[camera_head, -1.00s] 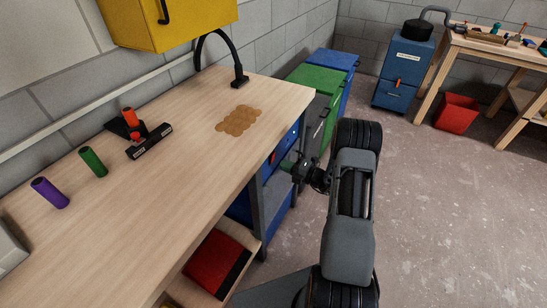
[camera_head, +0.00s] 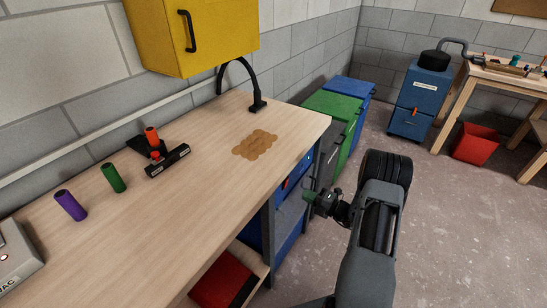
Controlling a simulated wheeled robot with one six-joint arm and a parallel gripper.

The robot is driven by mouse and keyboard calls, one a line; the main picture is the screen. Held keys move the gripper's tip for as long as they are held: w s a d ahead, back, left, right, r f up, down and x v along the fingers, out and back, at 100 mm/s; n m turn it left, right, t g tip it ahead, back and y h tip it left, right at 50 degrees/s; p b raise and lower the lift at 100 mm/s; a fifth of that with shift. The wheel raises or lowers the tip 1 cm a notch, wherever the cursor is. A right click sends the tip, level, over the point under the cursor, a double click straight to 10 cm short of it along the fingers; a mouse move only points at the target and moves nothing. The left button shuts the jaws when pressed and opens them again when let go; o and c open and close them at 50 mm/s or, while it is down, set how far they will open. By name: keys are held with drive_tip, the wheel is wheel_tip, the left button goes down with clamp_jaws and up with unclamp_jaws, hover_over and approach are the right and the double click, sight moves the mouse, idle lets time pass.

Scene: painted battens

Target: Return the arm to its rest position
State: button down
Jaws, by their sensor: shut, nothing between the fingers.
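My arm (camera_head: 378,220) is folded at the right of the workbench, over the floor. My gripper (camera_head: 312,197) is shut and empty, just off the bench's right edge and lower than its top. It points left toward the bench, and its fingertips are small and dark in this view.
A yellow cabinet (camera_head: 215,35) hangs above. A red bin (camera_head: 475,144) stands farther right. Open floor (camera_head: 460,230) lies to the right.

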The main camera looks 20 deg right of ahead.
drive_tip(key=s+a+f+n+g, duration=0.3)
drive_tip(key=s+a+n+g, duration=0.15)
drive_tip(key=n, duration=0.55)
drive_tip(key=s+a+r+n+g+h+p, duration=0.3)
drive_tip(key=s+r+n+g, duration=0.6)
drive_tip(key=n, duration=0.8)
drive_tip(key=s+a+r+n+t+h+p, duration=0.2)
drive_tip(key=s+r+n+h, duration=0.1)
drive_tip(key=r+n, duration=0.6)
drive_tip(key=s+a+r+n+t+h+p, duration=0.2)
drive_tip(key=s+r+n+h, duration=0.2)
drive_tip(key=r+n, duration=0.5)
wheel_tip(320, 180, up, 4)
drive_tip(key=shift+s+a+r+n+h+p, duration=0.1)
drive_tip(key=shift+s+a+n+h+p, duration=0.2)
drive_tip(key=shift+h, duration=0.8)
